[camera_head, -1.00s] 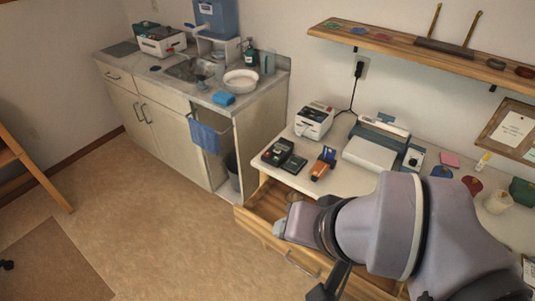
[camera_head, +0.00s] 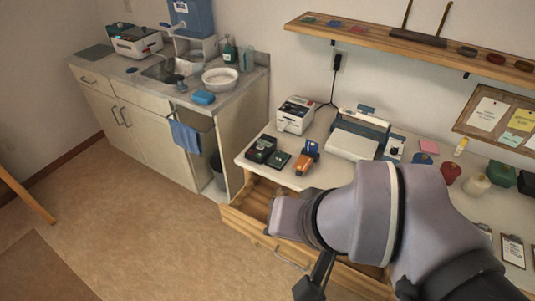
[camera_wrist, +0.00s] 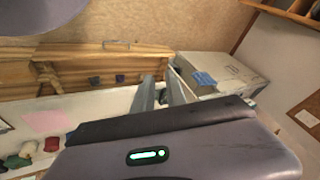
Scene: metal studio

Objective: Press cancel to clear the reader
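On the white-topped desk (camera_head: 340,180), a black keypad-like device (camera_head: 262,148) stands beside a smaller dark device (camera_head: 280,160). An orange device with a blue card-like piece (camera_head: 306,161) stands to their right. I cannot tell which is the reader, and no cancel key is readable. My arm reaches across the front of the desk and hides part of it. In the wrist view my gripper (camera_wrist: 160,82) shows two grey fingers apart with nothing seen between them. No device shows clearly near the fingertips.
An open wooden drawer (camera_head: 236,217) juts from the desk front below my arm. A white label printer (camera_head: 295,115) and a laminator-like machine (camera_head: 354,140) stand behind the devices. A shelf (camera_head: 400,42) hangs above. The floor (camera_head: 130,220) at left is clear.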

